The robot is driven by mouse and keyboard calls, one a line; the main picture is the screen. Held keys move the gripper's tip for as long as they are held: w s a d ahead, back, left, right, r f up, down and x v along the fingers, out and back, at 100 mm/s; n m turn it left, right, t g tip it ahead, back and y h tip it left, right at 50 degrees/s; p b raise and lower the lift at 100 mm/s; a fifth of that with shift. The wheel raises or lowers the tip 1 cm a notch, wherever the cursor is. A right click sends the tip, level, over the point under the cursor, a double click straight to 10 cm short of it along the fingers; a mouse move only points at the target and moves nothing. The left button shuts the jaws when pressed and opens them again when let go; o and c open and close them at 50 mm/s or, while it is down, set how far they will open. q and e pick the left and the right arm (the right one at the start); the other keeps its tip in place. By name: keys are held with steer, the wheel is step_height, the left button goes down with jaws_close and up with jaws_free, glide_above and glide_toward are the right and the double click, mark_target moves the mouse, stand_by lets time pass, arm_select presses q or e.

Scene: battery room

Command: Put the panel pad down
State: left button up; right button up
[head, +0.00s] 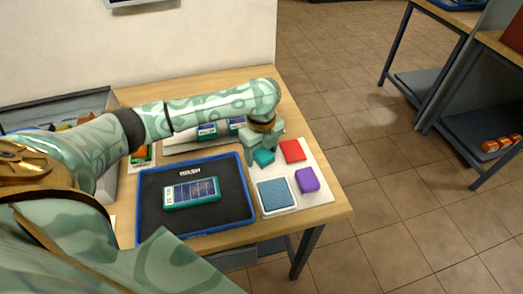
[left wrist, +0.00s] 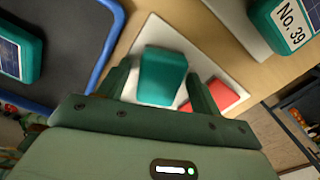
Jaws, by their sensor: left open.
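My left gripper (head: 264,152) is over the white board at the right of the table. Its two fingers, in the left wrist view (left wrist: 158,72), are open, one on each side of a teal block (left wrist: 162,78), with a gap at both sides. The teal block also shows in the head view (head: 263,157), partly hidden by the gripper, and seems to rest on the white board (head: 310,175). A red block (head: 293,150), a purple block (head: 307,180) and a blue square with a pale rim (head: 274,194) share the board. I cannot tell which one is the panel pad. My right gripper is out of view.
A black tray with a blue rim (head: 249,212), marked WASH, holds a teal battery-like unit (head: 192,192). The wooden table's right corner (head: 330,209) is bare. Shelving stands farther right.

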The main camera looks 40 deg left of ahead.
mark_target(262, 151)
arm_select(q)
steer(key=shift+r, duration=0.1)
step_height(262, 151, up, 12)
steer(key=p, duration=0.6)
